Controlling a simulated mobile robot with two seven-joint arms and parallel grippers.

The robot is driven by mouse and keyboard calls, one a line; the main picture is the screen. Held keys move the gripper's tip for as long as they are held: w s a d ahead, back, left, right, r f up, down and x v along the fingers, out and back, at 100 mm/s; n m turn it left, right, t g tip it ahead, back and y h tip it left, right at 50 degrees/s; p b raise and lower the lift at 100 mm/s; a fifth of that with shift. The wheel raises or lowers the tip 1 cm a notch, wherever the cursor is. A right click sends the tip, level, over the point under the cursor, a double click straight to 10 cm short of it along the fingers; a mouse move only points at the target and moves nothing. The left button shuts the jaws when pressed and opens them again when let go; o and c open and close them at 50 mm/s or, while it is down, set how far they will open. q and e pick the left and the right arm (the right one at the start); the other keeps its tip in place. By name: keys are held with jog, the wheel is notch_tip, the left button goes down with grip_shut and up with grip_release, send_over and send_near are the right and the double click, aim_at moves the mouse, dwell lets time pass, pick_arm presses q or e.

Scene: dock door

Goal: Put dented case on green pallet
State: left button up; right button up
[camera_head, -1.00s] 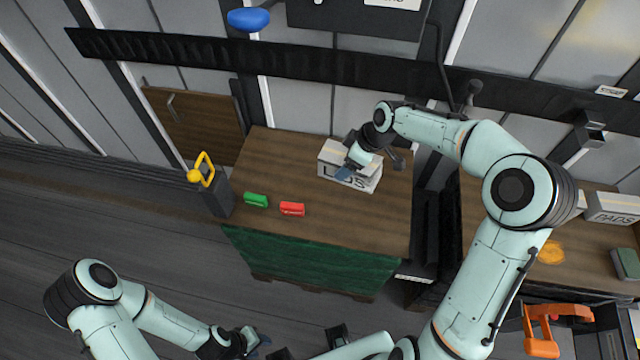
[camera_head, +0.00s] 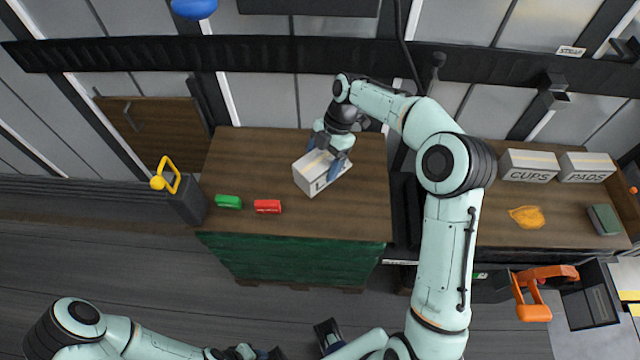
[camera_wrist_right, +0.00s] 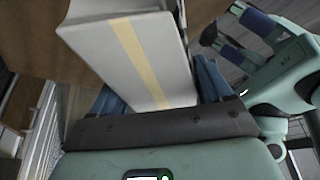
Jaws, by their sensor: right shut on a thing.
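A white case (camera_head: 309,183) with a tan stripe and dark lettering is in my right gripper (camera_head: 327,165), over the wooden top of the pallet. I cannot tell if its base touches the boards. In the right wrist view the case (camera_wrist_right: 115,45) sits between the blue fingers, which are shut on it; no dent shows clearly. The green pallet (camera_head: 290,258) has a green front and a brown top. My left gripper (camera_head: 255,352) is partly in view at the bottom edge, away from the pallet; its fingers are unclear.
A green block (camera_head: 228,202) and a red block (camera_head: 267,206) lie on the pallet's front left. A post with a yellow handle (camera_head: 168,178) stands at its left. The right bench holds a CUPS case (camera_head: 529,166), a PADS case (camera_head: 586,168) and an orange cloth (camera_head: 527,216).

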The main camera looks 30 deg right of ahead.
notch_tip(320, 180, down, 11)
jog(key=shift+f, duration=0.15)
dwell(0.4)
jog(key=shift+f, duration=0.1)
jog(key=o, duration=1.6)
jog(key=v, duration=1.2)
jog(key=shift+p, duration=0.35)
jog(key=shift+s, duration=0.1)
